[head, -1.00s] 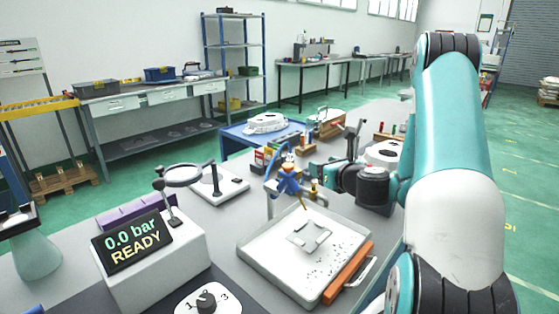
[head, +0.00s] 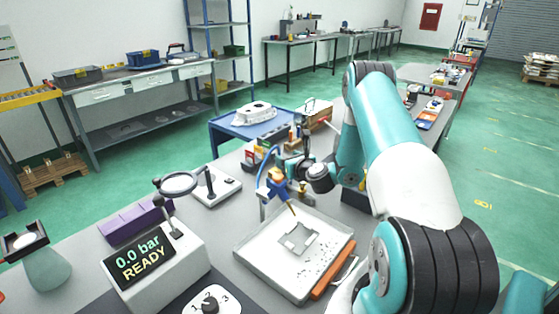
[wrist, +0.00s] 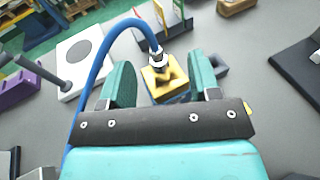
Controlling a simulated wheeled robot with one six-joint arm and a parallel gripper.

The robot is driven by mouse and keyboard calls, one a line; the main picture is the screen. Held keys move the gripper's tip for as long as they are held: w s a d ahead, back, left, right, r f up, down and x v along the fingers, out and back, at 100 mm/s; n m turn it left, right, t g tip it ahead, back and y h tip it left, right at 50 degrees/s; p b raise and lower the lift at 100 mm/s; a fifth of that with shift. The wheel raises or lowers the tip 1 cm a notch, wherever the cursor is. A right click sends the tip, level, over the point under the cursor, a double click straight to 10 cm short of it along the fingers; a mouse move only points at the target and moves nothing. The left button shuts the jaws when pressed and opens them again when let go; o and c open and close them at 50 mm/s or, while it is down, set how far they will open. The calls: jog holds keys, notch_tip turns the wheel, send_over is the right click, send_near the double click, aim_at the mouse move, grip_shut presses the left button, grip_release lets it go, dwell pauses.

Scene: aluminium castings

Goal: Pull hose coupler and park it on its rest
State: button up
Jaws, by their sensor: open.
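The hose coupler (wrist: 158,57) is a silver metal fitting on the end of a blue hose (wrist: 97,68) in the wrist view. It stands at a yellow brass-coloured block (wrist: 165,80). My gripper (wrist: 161,80) is open, with one teal finger on each side of the coupler and block. Gaps show between the fingers and the fitting, and I see no contact. In the head view the blue hose (head: 263,160) arches over the bench, and my arm partly hides the coupler area. I cannot tell which object is the coupler's rest.
A white tray (head: 262,272) with a grey part (head: 298,238) lies in front. A display (head: 140,257) reads "0.0 bar READY". A magnifier (head: 178,184) and a white-based stand (head: 222,190) are to the left. A blue cart (head: 226,139) stands behind.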

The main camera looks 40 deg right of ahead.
jog(key=p+x, duration=0.2)
jog(key=x, duration=0.1)
jog(key=p+x, duration=0.1)
jog(key=shift+w+a+f, duration=0.25)
jog(key=shift+w, duration=0.15)
jog(key=shift+w+d+f, duration=0.1)
jog(key=shift+w+f, duration=0.1)
jog(key=shift+w, duration=0.1)
jog(key=shift+c, duration=0.5)
jog(key=c, duration=0.9)
